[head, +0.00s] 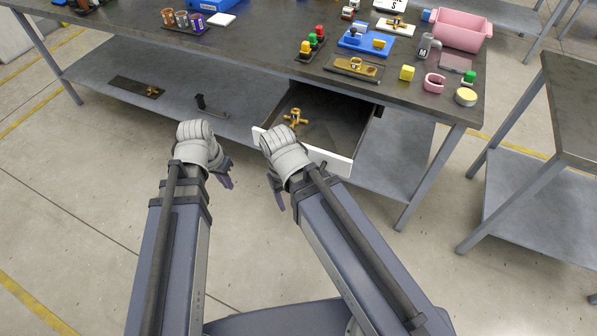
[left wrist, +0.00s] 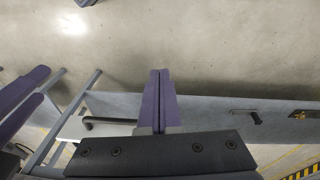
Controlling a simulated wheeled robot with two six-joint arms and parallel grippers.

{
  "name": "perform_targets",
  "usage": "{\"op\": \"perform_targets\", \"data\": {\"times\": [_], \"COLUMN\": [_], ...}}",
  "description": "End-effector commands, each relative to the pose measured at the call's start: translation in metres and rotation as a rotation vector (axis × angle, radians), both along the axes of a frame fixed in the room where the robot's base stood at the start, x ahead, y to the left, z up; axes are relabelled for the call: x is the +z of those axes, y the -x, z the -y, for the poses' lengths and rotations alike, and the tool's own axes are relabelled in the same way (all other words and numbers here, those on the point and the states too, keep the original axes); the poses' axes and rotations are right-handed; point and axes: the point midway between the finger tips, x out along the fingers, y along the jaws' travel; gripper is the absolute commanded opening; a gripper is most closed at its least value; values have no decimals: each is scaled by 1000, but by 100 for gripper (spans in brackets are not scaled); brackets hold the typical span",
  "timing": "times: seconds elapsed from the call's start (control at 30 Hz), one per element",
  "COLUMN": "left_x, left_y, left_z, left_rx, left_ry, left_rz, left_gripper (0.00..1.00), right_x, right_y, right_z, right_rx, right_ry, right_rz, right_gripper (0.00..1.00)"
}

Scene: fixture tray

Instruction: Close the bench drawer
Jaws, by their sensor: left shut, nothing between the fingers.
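The bench drawer (head: 342,166) stands pulled out under the right half of the bench top, its white front toward me. A brass valve-like fitting (head: 296,118) lies inside it. My left gripper (head: 227,181) is shut and empty, left of the drawer front and apart from it. In the left wrist view its purple fingers (left wrist: 158,98) are together. My right gripper (head: 278,197) is in front of the drawer's left end, and my right wrist hides part of the front. In the left wrist view its two fingers (left wrist: 30,95) look spread, with a gap between.
The bench top (head: 262,45) carries several parts, a blue tray (head: 366,45) and a pink bin (head: 460,30). A black bracket (head: 210,106) and a dark plate (head: 136,88) are on the lower shelf. Another table (head: 572,110) stands at right. Floor left of my arms is clear.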

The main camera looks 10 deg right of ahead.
Motion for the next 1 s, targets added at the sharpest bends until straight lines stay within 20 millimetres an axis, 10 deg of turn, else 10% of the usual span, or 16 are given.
{"op": "perform_targets", "data": {"times": [0.6, 1.0], "left_x": [12, 19], "left_y": [-78, -82], "left_z": [147, 167], "left_rx": [-1314, -1484], "left_ry": [178, 169], "left_rz": [544, 651], "left_gripper": [0, 0], "right_x": [-23, -23], "right_y": [0, 0], "right_z": [0, 0], "right_rx": [0, 0], "right_ry": [0, 0], "right_rz": [0, 0], "right_gripper": [64, 64]}}
